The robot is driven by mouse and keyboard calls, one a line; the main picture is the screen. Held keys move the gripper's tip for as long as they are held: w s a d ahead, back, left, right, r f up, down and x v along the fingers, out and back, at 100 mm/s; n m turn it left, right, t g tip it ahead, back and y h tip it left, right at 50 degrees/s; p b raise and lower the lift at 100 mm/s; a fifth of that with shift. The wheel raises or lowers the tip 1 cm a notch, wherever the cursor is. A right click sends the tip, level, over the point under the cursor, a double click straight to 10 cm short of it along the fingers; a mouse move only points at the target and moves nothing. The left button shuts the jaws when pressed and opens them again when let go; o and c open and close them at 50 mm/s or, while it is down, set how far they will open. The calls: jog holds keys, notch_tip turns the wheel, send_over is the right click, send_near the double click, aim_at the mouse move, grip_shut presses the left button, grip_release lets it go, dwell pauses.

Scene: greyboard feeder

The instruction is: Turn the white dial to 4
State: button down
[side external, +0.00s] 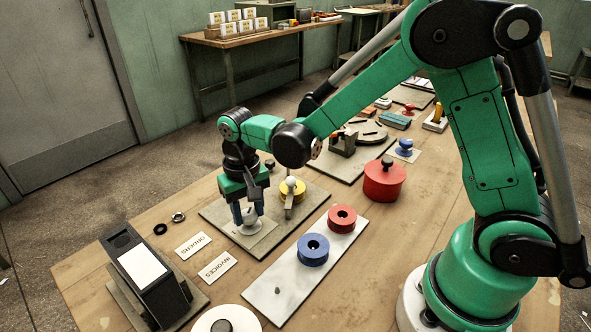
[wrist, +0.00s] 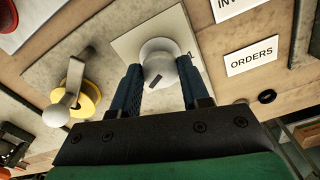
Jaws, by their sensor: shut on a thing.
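The white dial (side external: 251,228) is a round white knob on a pale square plate at the near end of a grey board. In the wrist view the white dial (wrist: 158,48) has a dark mark on its near side, and what looks like a 1 stands on the plate (wrist: 128,44) to its right. My gripper (side external: 248,212) points down over the dial. In the wrist view my gripper (wrist: 158,68) has its two blue fingers on either side of the knob, shut on it. Other numbers on the plate are hidden or cannot be read.
A yellow wheel with a metal lever (side external: 291,196) stands beside the dial on the same board. Cards reading ORDERS (side external: 193,245) and INVOICES (side external: 217,267) lie nearby. A black box with a white panel (side external: 142,265) and a blue spool (side external: 313,251) stand on the near side.

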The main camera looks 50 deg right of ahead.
aim_at(249, 214)
jog(key=shift+m, duration=0.6)
jog(key=shift+c, duration=2.1)
grip_release()
jog(key=shift+r, duration=2.85)
jog(key=s+d+r+n+t, duration=0.4)
jog(key=s+d+r+t, duration=0.1)
jog(key=s+t, duration=0.2)
jog(key=shift+s+d+n, duration=0.15)
jog(key=shift+s+n, duration=0.15)
jog(key=shift+s, duration=0.5)
